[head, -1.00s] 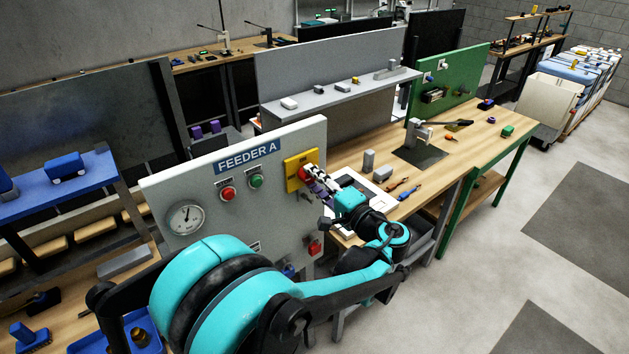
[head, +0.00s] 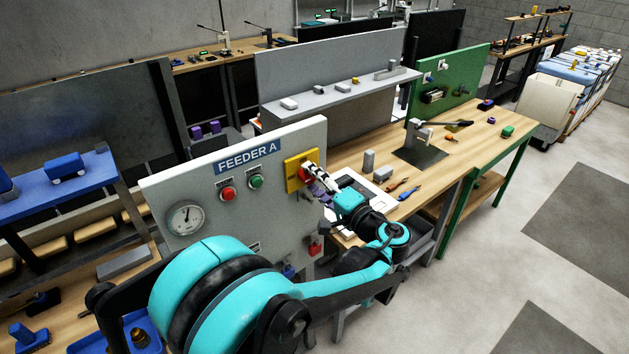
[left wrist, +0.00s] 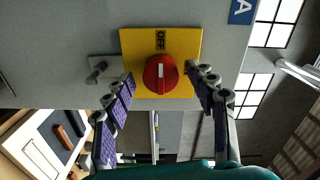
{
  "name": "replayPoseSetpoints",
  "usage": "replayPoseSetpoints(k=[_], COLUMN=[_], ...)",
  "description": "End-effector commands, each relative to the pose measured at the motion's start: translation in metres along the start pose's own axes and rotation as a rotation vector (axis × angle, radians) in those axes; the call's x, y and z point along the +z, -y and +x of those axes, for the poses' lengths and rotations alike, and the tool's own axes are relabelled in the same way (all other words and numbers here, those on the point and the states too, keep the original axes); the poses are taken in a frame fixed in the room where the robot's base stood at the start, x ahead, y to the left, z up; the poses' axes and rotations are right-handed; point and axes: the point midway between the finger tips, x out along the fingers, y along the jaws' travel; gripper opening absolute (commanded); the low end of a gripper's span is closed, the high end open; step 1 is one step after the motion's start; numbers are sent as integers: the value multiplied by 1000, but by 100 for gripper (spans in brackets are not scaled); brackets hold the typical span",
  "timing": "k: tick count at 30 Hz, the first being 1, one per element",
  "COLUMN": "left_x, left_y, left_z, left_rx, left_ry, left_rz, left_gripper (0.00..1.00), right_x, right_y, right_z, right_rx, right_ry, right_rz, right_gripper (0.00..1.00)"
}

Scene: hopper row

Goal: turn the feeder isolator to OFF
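The feeder isolator is a red rotary knob (left wrist: 160,75) on a yellow plate (left wrist: 133,42) in the left wrist view. The word OFF shows at the plate's upper edge there. The knob's grip bar stands upright in that picture, its white mark at the end towards OFF. In the head view the yellow plate (head: 290,172) is at the panel's right, the knob partly covered. My left gripper (head: 315,181) is in front of it. Its fingers are spread on both sides of the knob, with gaps visible. My right gripper is not in view.
The grey FEEDER A panel (head: 240,215) carries a gauge (head: 185,218), a red button (head: 228,194) and a green button (head: 256,181). A small grey peg (left wrist: 97,72) sits beside the yellow plate. A wooden bench (head: 470,130) stands to the right.

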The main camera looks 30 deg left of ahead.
Motion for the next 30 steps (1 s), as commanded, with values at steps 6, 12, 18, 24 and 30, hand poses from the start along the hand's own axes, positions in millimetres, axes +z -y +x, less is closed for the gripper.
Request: replayPoseSetpoints(k=[6, 12, 18, 24, 30], left_x=[0, -2, -2, -1, 0], left_y=[0, 0, 0, 0, 0], left_z=[-1, -23, -68, -104, -119], left_rx=[-1, 0, 1, 0, 0], left_ry=[-1, -6, -7, -4, 0], left_rz=[1, 1, 1, 1, 1], left_gripper=[56, 56, 56, 56, 56], right_x=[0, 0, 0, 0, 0], right_y=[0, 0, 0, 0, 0], right_z=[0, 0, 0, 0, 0], right_rx=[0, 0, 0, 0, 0], right_ry=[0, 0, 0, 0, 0], right_rz=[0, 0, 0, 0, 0], right_gripper=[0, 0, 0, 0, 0])
